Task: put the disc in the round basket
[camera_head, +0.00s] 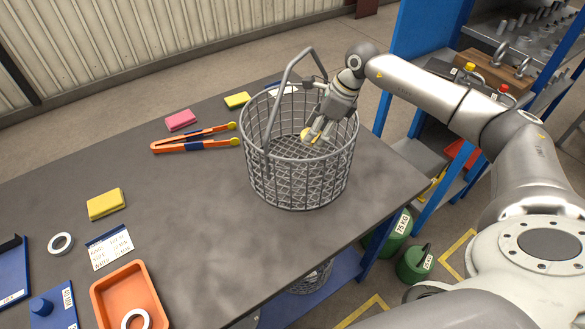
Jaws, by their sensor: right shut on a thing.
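The round basket (257,174) is a grey wire-mesh basket with a tall hoop handle, standing upright on the dark table. My right gripper (311,138) reaches down inside the basket, below its rim and above the mesh floor. It is shut on a small yellowish thing (306,134), which seems to be the disc; the fingers and the mesh hide most of it. I cannot tell whether it touches the basket floor. My left gripper is not in view.
Orange tongs (190,139), a pink block (181,120) and a yellow block (106,204) lie left of the basket. An orange tray (105,300) holds a white ring. A blue rack (410,60) stands at the right. The table's middle is clear.

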